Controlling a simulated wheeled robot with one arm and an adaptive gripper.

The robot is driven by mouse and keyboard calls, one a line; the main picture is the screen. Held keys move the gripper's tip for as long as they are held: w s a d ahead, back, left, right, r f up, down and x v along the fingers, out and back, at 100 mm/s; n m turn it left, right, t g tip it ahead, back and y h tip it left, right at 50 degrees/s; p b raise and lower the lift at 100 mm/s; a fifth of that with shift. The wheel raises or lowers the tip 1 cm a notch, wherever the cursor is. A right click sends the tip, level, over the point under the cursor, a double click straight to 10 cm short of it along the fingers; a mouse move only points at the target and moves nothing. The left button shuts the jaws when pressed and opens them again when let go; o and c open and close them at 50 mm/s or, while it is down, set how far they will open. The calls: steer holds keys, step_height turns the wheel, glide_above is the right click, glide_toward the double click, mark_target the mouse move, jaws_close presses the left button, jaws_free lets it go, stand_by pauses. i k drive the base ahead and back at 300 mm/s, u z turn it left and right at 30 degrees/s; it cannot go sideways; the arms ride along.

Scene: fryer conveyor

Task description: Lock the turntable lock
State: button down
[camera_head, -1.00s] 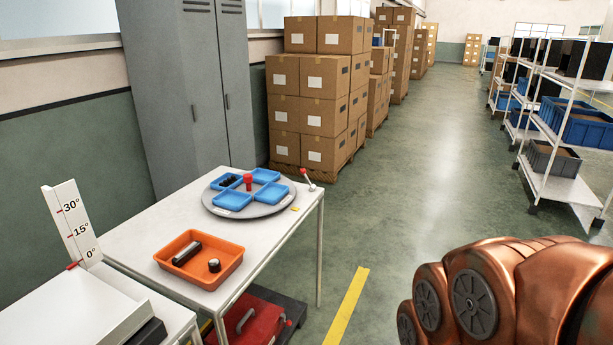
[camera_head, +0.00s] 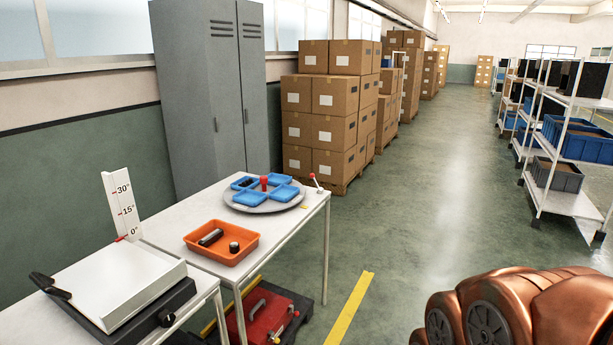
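The turntable (camera_head: 285,207) is a round grey disc on the white table, with several blue trays (camera_head: 249,198) on it and a red knob (camera_head: 264,182) at its middle. Dark items lie in one of the blue trays. The turntable lock (camera_head: 315,182) is a small lever with a red tip on a pale base, at the table's far right edge beside the disc. Its exact angle is too small to tell. A small yellow mark (camera_head: 304,206) lies on the table near it. My gripper is not in view; only a copper-coloured part of my arm shows at the lower right.
An orange tray (camera_head: 196,241) with dark cylinders sits nearer on the table (camera_head: 317,208). A tilting platform (camera_head: 108,285) with an angle scale (camera_head: 124,203) stands at left. A red toolbox (camera_head: 262,314) is under the table. The floor right of the table is clear up to the shelves (camera_head: 560,197).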

mark_target(320, 190)
steer(key=z, duration=0.4)
steer(key=i, duration=2.05)
steer(key=u, duration=1.4)
steer(key=i, duration=0.75)
steer(key=u, duration=0.8)
